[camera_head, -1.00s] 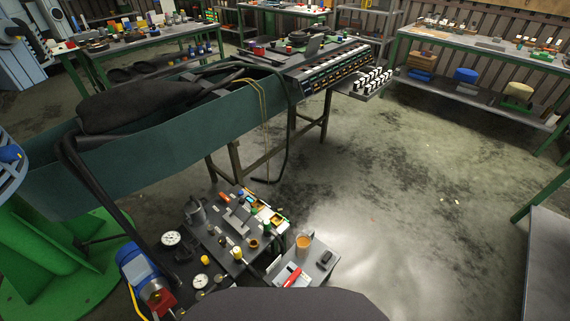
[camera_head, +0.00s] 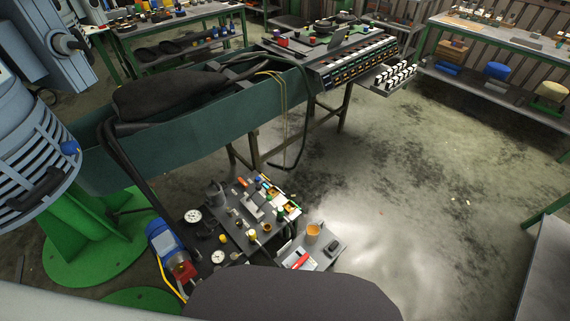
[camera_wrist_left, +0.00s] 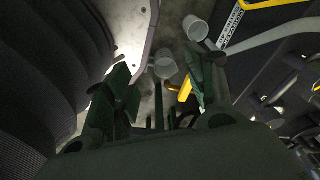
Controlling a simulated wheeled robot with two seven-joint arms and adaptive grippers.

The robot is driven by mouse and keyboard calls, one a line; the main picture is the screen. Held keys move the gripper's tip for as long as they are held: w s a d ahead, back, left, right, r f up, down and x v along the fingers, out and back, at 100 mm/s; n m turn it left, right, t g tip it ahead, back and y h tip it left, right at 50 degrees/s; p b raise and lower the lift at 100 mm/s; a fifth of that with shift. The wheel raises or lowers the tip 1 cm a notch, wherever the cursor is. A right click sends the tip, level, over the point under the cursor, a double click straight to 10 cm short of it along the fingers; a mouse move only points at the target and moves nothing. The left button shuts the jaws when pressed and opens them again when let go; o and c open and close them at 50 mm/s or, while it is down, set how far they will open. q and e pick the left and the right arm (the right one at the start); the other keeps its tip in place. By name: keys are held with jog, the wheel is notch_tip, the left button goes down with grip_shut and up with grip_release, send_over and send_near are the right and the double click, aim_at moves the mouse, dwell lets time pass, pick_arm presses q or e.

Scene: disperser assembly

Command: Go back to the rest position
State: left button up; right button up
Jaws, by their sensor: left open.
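My left gripper (camera_wrist_left: 165,92) shows in the left wrist view with its two dark green fingers spread apart and nothing held between them. Beyond the fingers are a grey cup-like part (camera_wrist_left: 166,67) and a second one (camera_wrist_left: 195,28). They look apart from the fingers, though the depth is hard to judge. Neither gripper shows in the head view, and my right gripper is in no view.
A low bench (camera_head: 238,232) with gauges and small parts stands near the bottom centre. A blue motor (camera_head: 163,240) is at its left. A long green trough (camera_head: 190,135) runs behind. A blue-grey machine (camera_head: 35,145) stands left.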

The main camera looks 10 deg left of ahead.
pick_arm(q)
jog(key=s+a+r+p, duration=0.1)
jog(key=s+a+p, duration=0.1)
jog(key=s+p, duration=0.3)
jog(key=s+a+r+p, duration=0.1)
jog(key=s+r+p, duration=0.1)
jog(key=s+p, duration=0.3)
jog(key=shift+s+a+r, duration=0.25)
jog(key=shift+s+a, duration=0.15)
jog(key=shift+s, duration=0.45)
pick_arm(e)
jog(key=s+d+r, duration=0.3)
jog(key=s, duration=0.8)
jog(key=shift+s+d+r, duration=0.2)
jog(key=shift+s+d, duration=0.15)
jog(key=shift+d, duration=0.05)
pick_arm(q)
jog(key=shift+s, duration=0.15)
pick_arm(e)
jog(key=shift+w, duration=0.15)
